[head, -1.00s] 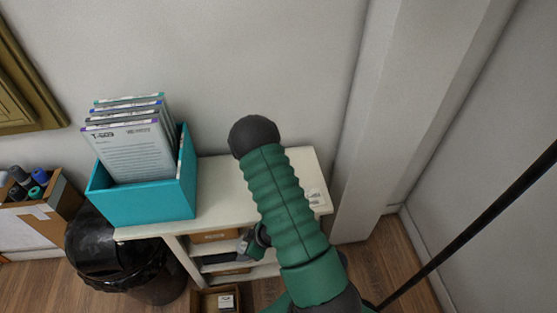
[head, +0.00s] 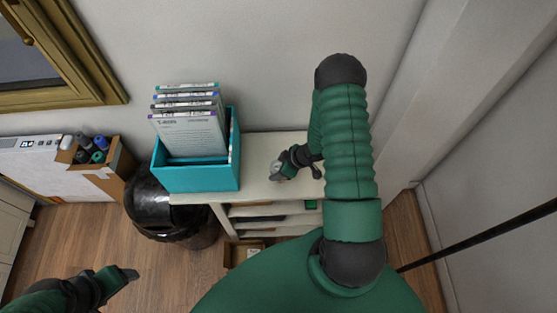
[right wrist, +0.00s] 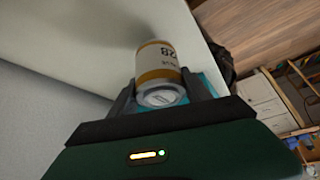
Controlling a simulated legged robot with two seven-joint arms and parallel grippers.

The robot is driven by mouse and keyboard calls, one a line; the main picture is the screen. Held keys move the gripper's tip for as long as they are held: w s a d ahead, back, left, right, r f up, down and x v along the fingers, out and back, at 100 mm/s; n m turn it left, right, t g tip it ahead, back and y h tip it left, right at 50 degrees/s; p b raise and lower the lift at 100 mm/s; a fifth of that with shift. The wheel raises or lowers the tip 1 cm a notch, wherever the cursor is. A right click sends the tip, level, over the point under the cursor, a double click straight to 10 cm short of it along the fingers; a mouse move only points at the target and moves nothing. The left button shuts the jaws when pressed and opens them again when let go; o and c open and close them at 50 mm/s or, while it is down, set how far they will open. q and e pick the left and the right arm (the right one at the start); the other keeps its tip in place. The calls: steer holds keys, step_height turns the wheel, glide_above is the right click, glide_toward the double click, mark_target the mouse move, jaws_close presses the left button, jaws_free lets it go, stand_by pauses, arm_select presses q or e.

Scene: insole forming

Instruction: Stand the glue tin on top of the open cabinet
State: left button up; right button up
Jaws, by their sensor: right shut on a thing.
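The glue tin, white with yellow bands, sits between the fingers of my right gripper in the right wrist view (right wrist: 160,62). In the head view my right gripper (head: 282,170) is shut on it over the white cabinet top (head: 262,147), right of the teal box. I cannot tell whether the tin's base touches the top. The cabinet is open-fronted, with shelves (head: 270,222) showing below. My left gripper (head: 128,275) is over the floor at lower left, well away from the cabinet; its fingers are too small to judge.
A teal box (head: 195,178) of upright folders fills the left of the cabinet top. A black bin (head: 165,215) and a cardboard box (head: 103,172) of spools stand further left. A wall rises behind the cabinet and a pillar (head: 430,110) at its right.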

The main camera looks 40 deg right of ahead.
steer(key=w, duration=0.1)
steer(key=w+d+f, duration=0.1)
steer(key=w+d+p, duration=0.1)
steer(key=w, duration=0.1)
steer(key=shift+w+f, duration=0.1)
steer(key=shift+f, duration=0.05)
steer(key=shift+s+f, duration=0.2)
steer(key=shift+f, duration=1.2)
steer(key=o, duration=1.5)
steer(key=shift+f, duration=0.1)
steer(key=shift+o, duration=0.7)
